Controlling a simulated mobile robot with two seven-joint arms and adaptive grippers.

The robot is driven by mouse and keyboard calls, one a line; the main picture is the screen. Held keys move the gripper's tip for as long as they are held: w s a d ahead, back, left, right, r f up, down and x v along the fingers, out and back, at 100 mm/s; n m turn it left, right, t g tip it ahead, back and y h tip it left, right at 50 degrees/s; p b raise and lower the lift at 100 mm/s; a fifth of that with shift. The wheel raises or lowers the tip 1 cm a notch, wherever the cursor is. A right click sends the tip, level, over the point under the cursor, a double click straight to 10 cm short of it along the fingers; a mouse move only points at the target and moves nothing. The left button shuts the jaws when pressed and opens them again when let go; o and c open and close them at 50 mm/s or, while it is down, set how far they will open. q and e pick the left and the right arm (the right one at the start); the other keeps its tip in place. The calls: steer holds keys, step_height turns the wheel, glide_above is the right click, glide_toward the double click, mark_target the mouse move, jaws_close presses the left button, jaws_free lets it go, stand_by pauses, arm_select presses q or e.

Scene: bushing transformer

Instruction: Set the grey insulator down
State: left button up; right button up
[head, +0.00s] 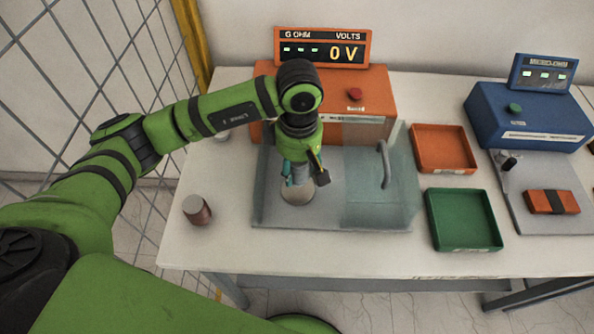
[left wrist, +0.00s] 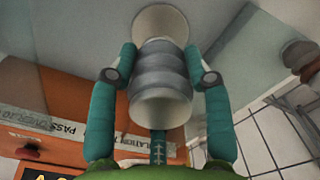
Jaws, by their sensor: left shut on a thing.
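The grey insulator (left wrist: 160,75) is a ribbed cylinder between the teal fingers of my left gripper (left wrist: 160,72). In the head view the left gripper (head: 303,174) points down over the orange tester's grey plate (head: 320,215), shut on the grey insulator (head: 299,177). A pale round pad (head: 296,192) lies right below it on the plate; it also shows beyond the insulator in the left wrist view (left wrist: 160,20). I cannot tell whether the insulator touches the pad. My right gripper is not in view.
Clear panels with a handle (head: 384,163) flank the plate. The orange tester (head: 385,87) reads 0 V. A brown insulator (head: 199,214) stands at left. An orange tray (head: 443,146), a green tray (head: 463,217) and a blue instrument (head: 530,120) stand at right.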

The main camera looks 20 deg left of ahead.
mark_target(298, 179)
arm_select(q)
steer(key=shift+f, duration=0.35)
step_height(298, 179, down, 3)
steer(key=shift+w+a+f+p, duration=0.15)
steer(key=shift+f+p, duration=0.05)
steer(key=shift+p, duration=0.5)
steer(key=shift+f, duration=0.35)
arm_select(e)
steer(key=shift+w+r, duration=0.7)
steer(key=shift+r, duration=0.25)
arm_select(q)
steer(key=shift+f, duration=0.15)
steer(key=o, duration=1.3)
steer(key=shift+o, duration=0.2)
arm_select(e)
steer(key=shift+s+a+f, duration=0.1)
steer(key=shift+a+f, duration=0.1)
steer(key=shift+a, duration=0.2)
